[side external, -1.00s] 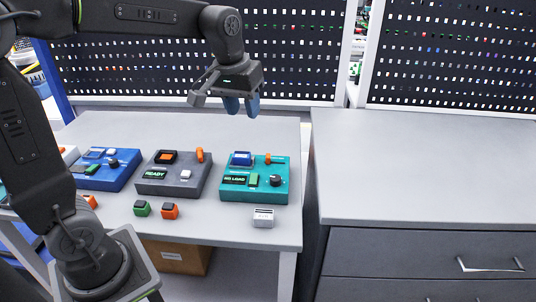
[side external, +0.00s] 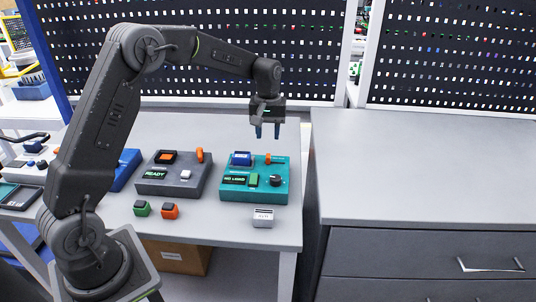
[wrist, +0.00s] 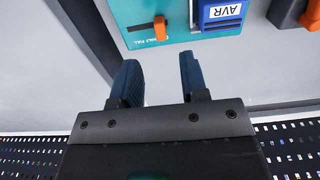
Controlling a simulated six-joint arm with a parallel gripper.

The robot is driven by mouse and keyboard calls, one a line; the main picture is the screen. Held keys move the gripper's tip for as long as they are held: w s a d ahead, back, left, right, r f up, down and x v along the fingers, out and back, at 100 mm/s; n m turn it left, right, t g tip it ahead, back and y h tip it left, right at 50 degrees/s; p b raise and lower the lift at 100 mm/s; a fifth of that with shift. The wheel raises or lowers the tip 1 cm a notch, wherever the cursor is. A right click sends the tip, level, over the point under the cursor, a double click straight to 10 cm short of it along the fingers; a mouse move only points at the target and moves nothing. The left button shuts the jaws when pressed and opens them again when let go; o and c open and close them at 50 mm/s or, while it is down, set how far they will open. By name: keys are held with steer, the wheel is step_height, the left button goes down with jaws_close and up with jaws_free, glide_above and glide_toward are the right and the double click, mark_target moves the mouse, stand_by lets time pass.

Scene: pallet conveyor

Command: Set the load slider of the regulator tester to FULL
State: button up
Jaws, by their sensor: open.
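The regulator tester (side external: 227,193) is a teal box at the right of the row on the table. Its display (side external: 235,180) reads NO LOAD. Its orange load slider (side external: 268,158) is at the back, and it also shows in the wrist view (wrist: 160,28). There, HALF and FULL labels (wrist: 140,42) are beside the slider's track, to the left of the slider. My gripper (side external: 267,132) points down, open and empty, above the tester's back edge near the slider. In the wrist view, the fingers (wrist: 158,78) are apart and do not touch the slider.
A blue AVR block (side external: 241,158) sits on the tester left of the slider. A green block (side external: 253,180) and a black knob (side external: 275,180) are in front. A grey box (side external: 168,187) reading READY stands to the left. The table behind the tester is clear.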

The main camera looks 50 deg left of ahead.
mark_target(268, 156)
step_height(268, 156, down, 8)
steer(key=shift+r, duration=0.1)
stand_by(0.4)
jaws_close()
stand_by(0.3)
